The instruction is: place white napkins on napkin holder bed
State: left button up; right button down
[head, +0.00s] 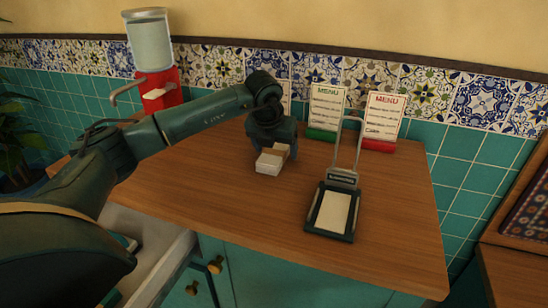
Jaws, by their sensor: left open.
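The white napkins (268,167) form a small stack with a brownish top, on the wooden counter near the middle. My left gripper (272,152) reaches in from the left and points down right over the stack's far part. Its jaws are open, and the gripper hides some of the stack. I cannot tell whether the fingers touch it. The napkin holder (327,233) stands to the right and nearer, a dark tray with a tall metal loop at its back. Its bed (333,212) shows a pale, flat surface; I cannot tell whether napkins lie there. My right gripper is out of view.
Menu cards (327,108) in green and red (381,120) stands are at the back, behind the holder's loop. A red dispenser (160,85) stands at the back left. An open drawer (150,255) is at the front left. The counter's right side is clear.

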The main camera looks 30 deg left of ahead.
aim_at(276, 150)
pick_arm(q)
jog(key=shift+c, duration=0.2)
jog(key=c, duration=1.1)
jog(key=shift+r+p, duration=0.3)
jog(key=shift+r, duration=0.3)
notch_tip(276, 150, up, 8)
jog(key=shift+p, duration=0.45)
jog(key=shift+r, duration=0.65)
